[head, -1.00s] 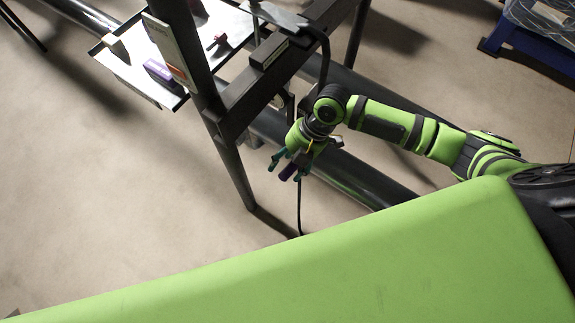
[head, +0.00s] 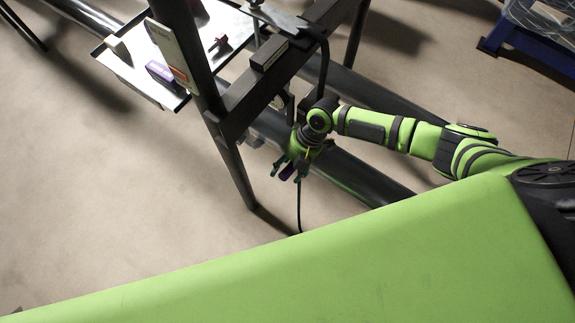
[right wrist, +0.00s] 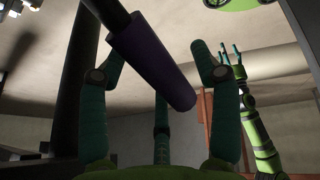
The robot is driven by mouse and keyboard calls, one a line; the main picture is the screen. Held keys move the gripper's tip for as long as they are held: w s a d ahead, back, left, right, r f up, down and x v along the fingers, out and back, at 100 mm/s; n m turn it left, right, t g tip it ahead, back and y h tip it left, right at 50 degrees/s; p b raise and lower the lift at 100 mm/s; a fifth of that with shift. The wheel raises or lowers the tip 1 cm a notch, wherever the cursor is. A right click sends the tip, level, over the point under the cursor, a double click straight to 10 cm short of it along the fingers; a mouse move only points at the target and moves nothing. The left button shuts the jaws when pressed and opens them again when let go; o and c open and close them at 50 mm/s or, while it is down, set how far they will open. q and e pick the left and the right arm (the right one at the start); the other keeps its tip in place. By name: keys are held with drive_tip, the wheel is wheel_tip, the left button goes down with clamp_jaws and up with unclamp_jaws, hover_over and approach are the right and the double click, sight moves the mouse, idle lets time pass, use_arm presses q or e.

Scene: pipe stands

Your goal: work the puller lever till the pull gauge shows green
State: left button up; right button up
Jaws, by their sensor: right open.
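The puller lever's purple grip (right wrist: 150,65) hangs from a dark shaft and lies between the teal fingers of my right gripper (right wrist: 158,90) in the right wrist view. The fingers stand apart around it; no firm hold shows. In the head view, my right gripper (head: 287,174) is low beside the dark stand, with a little purple showing among its fingers. My left gripper (right wrist: 235,50) appears in the background of the right wrist view, its fingers spread and empty. I cannot make out the pull gauge or its colour.
A dark steel stand (head: 237,118) with a crossbeam and legs rises left of my right arm. A thick dark pipe (head: 362,180) runs behind the gripper. A tray (head: 120,68) holds a purple item (head: 160,71) and a red piece (head: 217,43). Floor at left is clear.

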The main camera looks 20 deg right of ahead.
drive_tip(key=shift+c, duration=0.4)
clamp_jaws()
drive_tip(key=shift+s+a+f, duration=0.15)
drive_tip(key=shift+f, duration=0.2)
wheel_tip(320, 180, down, 11)
drive_tip(key=a+t+h+b, duration=0.1)
drive_tip(key=t+h+b, duration=0.2)
drive_tip(key=h, duration=0.1)
drive_tip(key=shift+s+n, duration=0.3)
drive_tip(key=shift+s, duration=0.1)
drive_tip(key=shift+o, duration=0.4)
unclamp_jaws()
